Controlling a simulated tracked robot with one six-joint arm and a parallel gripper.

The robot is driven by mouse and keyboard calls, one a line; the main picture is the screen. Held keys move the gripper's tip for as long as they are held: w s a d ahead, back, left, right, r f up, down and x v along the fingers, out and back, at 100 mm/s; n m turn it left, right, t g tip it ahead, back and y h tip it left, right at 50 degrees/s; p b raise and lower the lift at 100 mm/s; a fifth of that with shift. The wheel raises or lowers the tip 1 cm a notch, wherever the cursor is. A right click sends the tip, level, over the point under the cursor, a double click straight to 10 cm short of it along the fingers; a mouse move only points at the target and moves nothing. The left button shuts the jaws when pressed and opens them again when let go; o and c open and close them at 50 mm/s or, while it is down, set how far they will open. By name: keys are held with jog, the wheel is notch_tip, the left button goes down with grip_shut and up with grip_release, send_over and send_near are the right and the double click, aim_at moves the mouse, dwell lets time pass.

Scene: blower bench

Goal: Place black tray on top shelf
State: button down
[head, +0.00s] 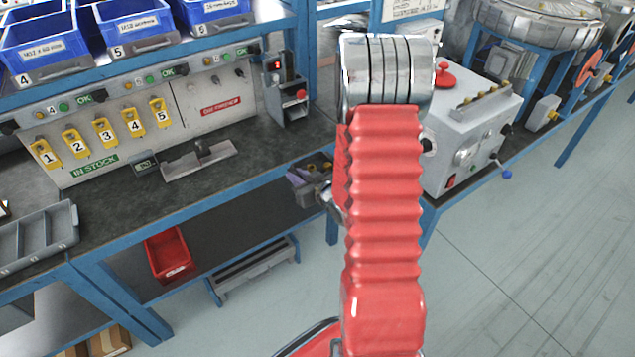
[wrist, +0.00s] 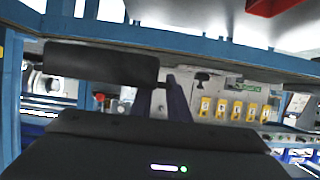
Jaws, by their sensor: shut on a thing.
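My gripper (head: 312,183) is low at the front edge of the bench, partly behind my red arm in the head view. In the wrist view my gripper (wrist: 165,100) shows as two dark purple-grey fingers close together. A black, blunt-ended thing (wrist: 100,62) lies across at the fingertips and sticks out to the left. It looks like the black tray seen edge-on, held by the fingers. Its full shape and the exact contact are hidden. The upper shelf (head: 115,70) carries blue bins above the numbered panel.
A grey tray (head: 35,240) lies on the bench at left. A red bin (head: 168,255) stands on the lower shelf. A grey tool (head: 200,160) lies on the worktop. A white control box (head: 470,135) stands right of my arm. Open floor lies at right.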

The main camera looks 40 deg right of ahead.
jog(key=w+a+r, duration=0.1)
jog(key=w+a, duration=0.2)
jog(key=a, duration=0.4)
jog(key=w+a+r, duration=0.2)
jog(key=w+a, duration=0.1)
jog(key=a, duration=0.5)
jog(key=w+a+r, duration=0.2)
jog(key=w+a, duration=0.1)
jog(key=a, duration=0.5)
jog(key=shift+r, duration=0.25)
